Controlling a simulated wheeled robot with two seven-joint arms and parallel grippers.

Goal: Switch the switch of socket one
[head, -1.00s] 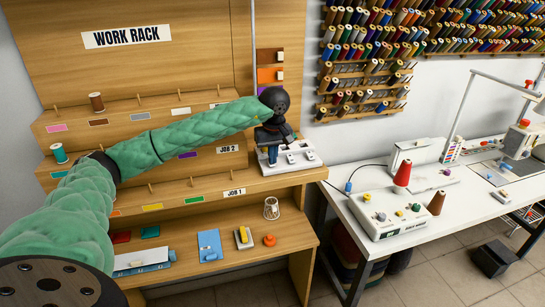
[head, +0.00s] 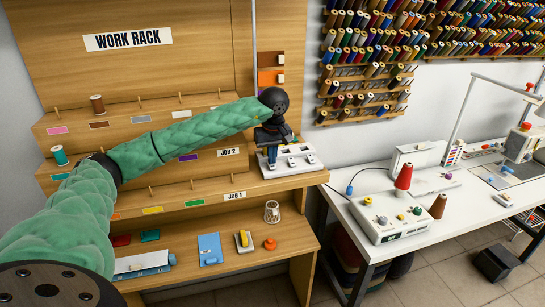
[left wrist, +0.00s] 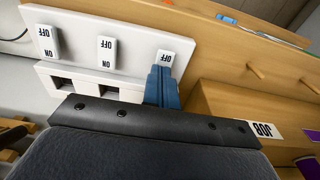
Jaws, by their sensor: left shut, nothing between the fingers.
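My left gripper (head: 272,156) reaches over the strip's left end. Its blue fingers (left wrist: 163,86) are shut and empty, with their tips at the rightmost switch (left wrist: 166,57) in the wrist view. They partly cover that switch, and I cannot tell whether they touch it. No number marking socket one is readable. My right gripper is not in view.
The wooden work rack (head: 200,45) stands behind and below my left arm. A spool (head: 97,104) stands on its shelf. A clear cup (head: 272,211) and an orange knob (head: 270,244) are on the lower shelf. A white table (head: 365,181) with sewing equipment stands at the right.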

